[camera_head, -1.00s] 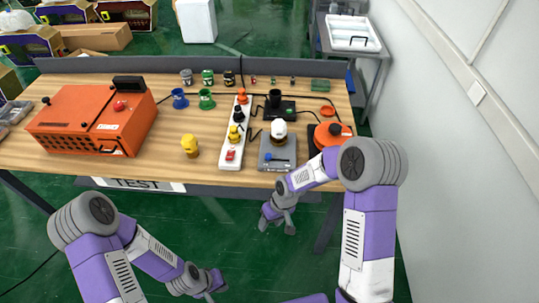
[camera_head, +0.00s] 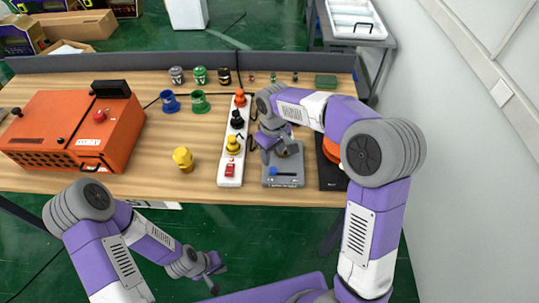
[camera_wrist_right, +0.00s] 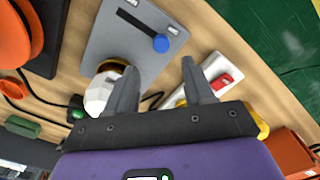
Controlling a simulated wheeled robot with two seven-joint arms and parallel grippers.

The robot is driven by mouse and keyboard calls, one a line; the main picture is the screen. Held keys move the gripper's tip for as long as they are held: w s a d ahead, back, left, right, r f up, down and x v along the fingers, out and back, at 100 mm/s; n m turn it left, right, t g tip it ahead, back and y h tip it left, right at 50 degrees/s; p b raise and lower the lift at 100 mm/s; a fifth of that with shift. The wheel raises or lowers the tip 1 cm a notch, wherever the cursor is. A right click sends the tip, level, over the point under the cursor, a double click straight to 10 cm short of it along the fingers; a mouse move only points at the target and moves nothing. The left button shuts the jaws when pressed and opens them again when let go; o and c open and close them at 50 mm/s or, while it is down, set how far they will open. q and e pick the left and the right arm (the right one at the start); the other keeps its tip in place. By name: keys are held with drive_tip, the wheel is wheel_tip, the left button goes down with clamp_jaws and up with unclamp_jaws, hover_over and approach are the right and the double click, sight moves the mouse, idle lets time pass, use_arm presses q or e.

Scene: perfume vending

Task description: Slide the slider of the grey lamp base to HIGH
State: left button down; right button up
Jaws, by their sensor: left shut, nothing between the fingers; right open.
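The grey lamp base (camera_head: 284,181) is near the table's front edge, right of the white power strip. Its blue slider knob (camera_head: 273,171) sits at the left end of a dark slot. In the right wrist view, the grey base (camera_wrist_right: 105,42) shows the blue knob (camera_wrist_right: 161,42) at the slot's lower-right end; label text is unreadable. A white bulb (camera_wrist_right: 101,92) stands on the base, mostly hidden by my arm in the head view. My right gripper (camera_wrist_right: 160,66) is open and empty above the base, one finger overlapping the bulb in view. My left gripper (camera_head: 213,279) is shut and empty, before the table.
The white power strip (camera_head: 229,182) holds several coloured plugs and a red switch (camera_wrist_right: 222,81). A black base with an orange part (camera_head: 331,150) stands close on the right. A yellow object (camera_head: 184,160) and an orange box (camera_head: 70,125) are left, with clear tabletop between.

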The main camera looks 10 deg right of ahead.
sight(273, 169)
drive_tip(key=f, duration=0.2)
drive_tip(key=f+b, duration=0.1)
drive_tip(key=f, duration=0.4)
drive_tip(key=shift+s, duration=0.35)
drive_tip(key=shift+c, duration=0.3)
clamp_jaws()
